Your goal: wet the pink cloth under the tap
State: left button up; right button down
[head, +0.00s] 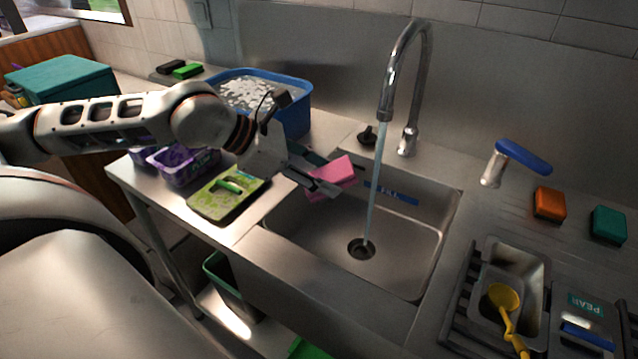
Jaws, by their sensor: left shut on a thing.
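The pink cloth (334,176) is in my left gripper (322,186), which is shut on it. Gripper and cloth are over the left part of the metal sink (305,233). The tap (408,85) stands behind the sink, and a stream of water (374,190) falls from its spout to near the drain (361,249). The cloth is to the left of the stream and looks apart from it. A lever with a blue handle (523,156) stands right of the sink. My right gripper is not in view.
A blue tub (297,121) with foamy water stands behind my left forearm. A green patterned board (210,205) and purple containers (180,168) lie left of the sink. Orange (549,204) and teal (608,225) sponges and a rack with a tray (519,262) and yellow spoon (504,298) are at right.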

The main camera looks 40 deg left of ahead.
aim_at(333, 168)
pick_arm(q)
jog(key=shift+w+d+f+b, duration=0.25)
jog(key=shift+f+b, duration=0.2)
jog(key=shift+f, duration=0.05)
jog(key=shift+w+d+r, duration=0.3)
jog(key=shift+w, duration=0.3)
jog(key=shift+w+d+p, duration=0.15)
jog(key=shift+w+p, duration=0.15)
jog(key=shift+w+d, duration=0.25)
jog(key=shift+d, duration=0.05)
jog(key=shift+w+d+f, duration=0.15)
jog(key=shift+w+f, duration=0.15)
jog(key=shift+w, duration=0.05)
jog(key=shift+w+d+f+b, duration=0.15)
jog(key=shift+w+d+b, duration=0.2)
jog(key=shift+w, duration=0.3)
jog(key=shift+w+d+f, duration=0.15)
jog(key=shift+w+d, duration=0.2)
jog(key=shift+w, duration=0.35)
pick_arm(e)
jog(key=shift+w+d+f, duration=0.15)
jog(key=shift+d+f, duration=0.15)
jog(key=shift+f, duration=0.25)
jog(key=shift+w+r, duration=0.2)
